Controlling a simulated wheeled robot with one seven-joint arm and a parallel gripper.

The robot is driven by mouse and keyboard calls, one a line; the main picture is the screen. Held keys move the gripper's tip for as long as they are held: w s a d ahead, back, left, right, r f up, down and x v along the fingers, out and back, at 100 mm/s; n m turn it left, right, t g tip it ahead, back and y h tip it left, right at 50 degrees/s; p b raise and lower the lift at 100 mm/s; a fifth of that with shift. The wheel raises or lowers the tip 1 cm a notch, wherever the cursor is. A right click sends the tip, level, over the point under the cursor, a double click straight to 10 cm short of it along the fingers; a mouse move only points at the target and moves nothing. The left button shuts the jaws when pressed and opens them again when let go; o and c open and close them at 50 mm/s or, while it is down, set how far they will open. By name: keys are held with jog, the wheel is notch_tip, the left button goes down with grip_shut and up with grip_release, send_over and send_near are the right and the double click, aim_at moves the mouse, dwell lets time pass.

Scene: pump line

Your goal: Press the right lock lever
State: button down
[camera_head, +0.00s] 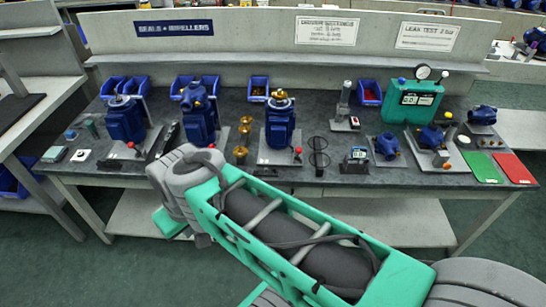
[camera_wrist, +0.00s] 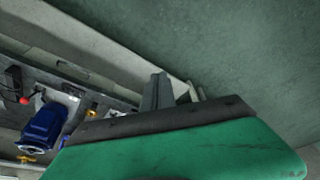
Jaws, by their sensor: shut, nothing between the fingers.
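A lever with a red knob (camera_head: 298,151) stands at the right front of the rightmost of the three tall blue pumps (camera_head: 280,125). Another red-knobbed lever (camera_head: 131,146) stands by the left pump (camera_head: 124,122). In the wrist view, a red knob (camera_wrist: 24,100) and a blue pump (camera_wrist: 42,128) show at the left, apart from my gripper. My gripper (camera_wrist: 172,92) is shut and empty, partly hidden by its housing. In the head view my arm hides it.
The bench (camera_head: 210,176) holds brass parts (camera_head: 242,140), a dark stand (camera_head: 318,155) and a small display unit (camera_head: 356,158) near the levers. A green tester (camera_head: 411,103) and green and red mats (camera_head: 515,168) are at the right. Floor in front of the bench is open.

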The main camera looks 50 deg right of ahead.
jog(key=shift+s+d, duration=0.1)
jog(key=w+d+f+m+t+b, duration=0.2)
jog(key=w+d+f+m+b, duration=0.1)
jog(key=w+d+f+b, duration=0.25)
jog(key=w+d+f+m+t+y+b, duration=0.1)
jog(key=w+d+f+m+t+b, duration=0.2)
jog(key=f+b, duration=0.45)
jog(key=w+d+f+m+t+b, duration=0.2)
jog(key=w+d+f+b, duration=0.1)
jog(key=d+f+b, duration=0.3)
jog(key=s+d+f+m+t+h+b, duration=0.2)
jog(key=s+d+m+t+h+b, duration=0.25)
jog(key=d, duration=0.45)
jog(key=s+d+f+m+t+h+b, duration=0.1)
jog(key=s+d+m+t+h+b, duration=0.15)
jog(key=d+m+b, duration=0.55)
jog(key=s+d+r+m+g+h+b, duration=0.1)
jog(key=s+d+m+h, duration=0.3)
jog(key=s+d+h, duration=0.2)
jog(key=s+d, duration=0.2)
jog(key=s, duration=0.1)
jog(key=shift+s+d+r+m+h+b, duration=0.15)
jog(key=shift+s+r+m+h+b, duration=0.05)
jog(key=shift+r+m+h+b, duration=0.15)
